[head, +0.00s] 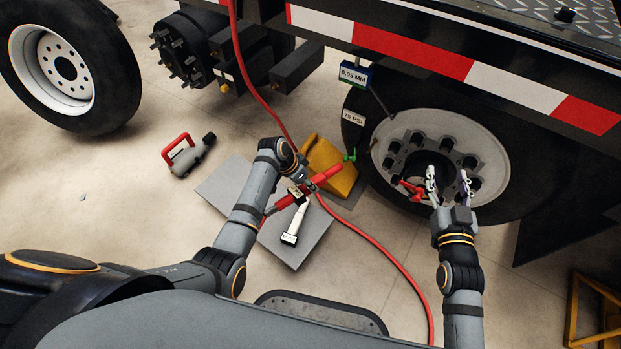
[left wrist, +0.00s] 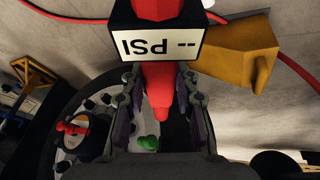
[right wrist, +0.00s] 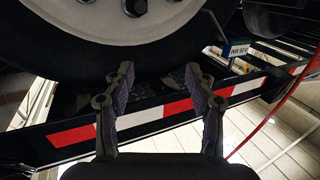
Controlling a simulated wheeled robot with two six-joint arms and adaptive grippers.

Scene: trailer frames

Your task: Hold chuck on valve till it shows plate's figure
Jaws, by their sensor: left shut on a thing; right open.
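My left gripper (head: 310,184) is shut on the red inflator chuck (head: 328,173). In the left wrist view the chuck (left wrist: 158,75) lies between the fingers, and its display (left wrist: 160,43) reads "-- PSI", upside down. The green valve (head: 350,156) is at the tyre's left side; it also shows in the left wrist view (left wrist: 148,143). The chuck's tip points toward it, with a small gap visible. The plate (head: 352,117) on the tyre reads "75 PSI". My right gripper (head: 449,187) is open and empty in front of the wheel hub.
A red hose (head: 385,255) runs across the floor. A yellow wedge (head: 328,165) stands near the tyre. A red-handled tool (head: 188,155) and a loose wheel (head: 65,65) are at left. A red part (head: 412,190) shows at the hub.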

